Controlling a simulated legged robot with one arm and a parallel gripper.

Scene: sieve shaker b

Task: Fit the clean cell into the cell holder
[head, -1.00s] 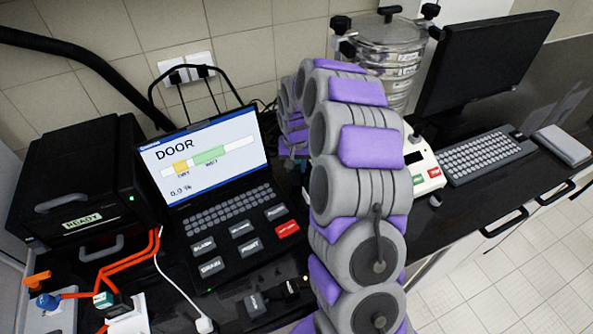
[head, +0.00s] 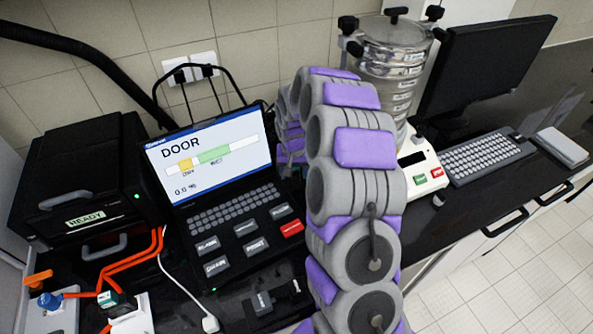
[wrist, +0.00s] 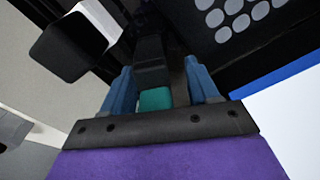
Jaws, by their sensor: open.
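My gripper (wrist: 158,68) is open in the wrist view, with two blue fingers spread above a black bar. A dark block with a teal face (wrist: 156,99) shows between the fingers; I cannot tell whether they touch it or whether it is the cell. In the head view my arm rises in front of the bench and bends back beside the laptop, hiding the gripper. I cannot identify the clean cell or the cell holder for certain.
A laptop (head: 210,165) shows DOOR and 0.0. A black box (head: 85,175) labelled READY stands left, with orange tubes (head: 130,262) nearby. The sieve shaker (head: 392,65), monitor (head: 490,65) and keyboard (head: 490,158) stand right. A white cable (head: 180,285) crosses the front.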

